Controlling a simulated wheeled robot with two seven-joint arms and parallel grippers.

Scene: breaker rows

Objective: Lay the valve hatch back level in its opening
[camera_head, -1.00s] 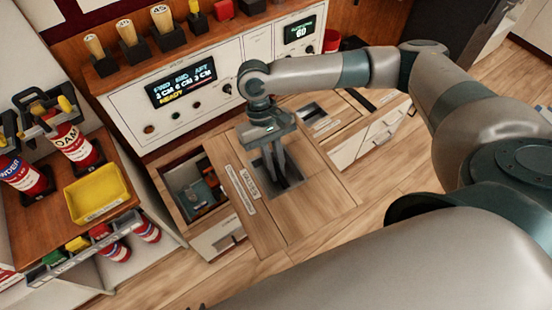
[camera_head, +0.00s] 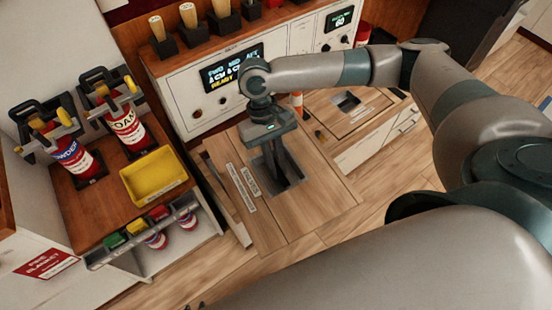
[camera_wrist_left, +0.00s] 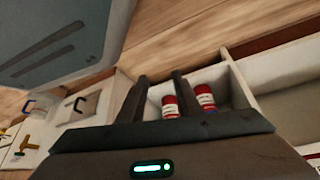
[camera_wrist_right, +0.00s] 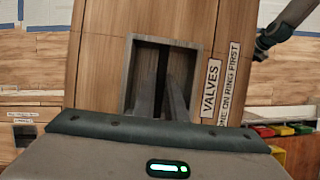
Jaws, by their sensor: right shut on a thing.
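The valve hatch (camera_head: 315,205) is a wooden panel with a recessed grip and a white VALVES label (camera_head: 249,182). My right gripper (camera_head: 284,178) reaches down into the recess and is shut on the hatch there. The right wrist view shows its fingers (camera_wrist_right: 160,95) close together inside the recess of the hatch (camera_wrist_right: 100,60). The hatch hides most of the opening below.
A console (camera_head: 190,105) with a display stands behind the hatch. Another hatch (camera_head: 375,105) with a recess lies to the right. A shelf with extinguishers (camera_head: 128,130) and a yellow tray (camera_head: 150,180) is at left. Wooden floor (camera_head: 215,275) in front is clear.

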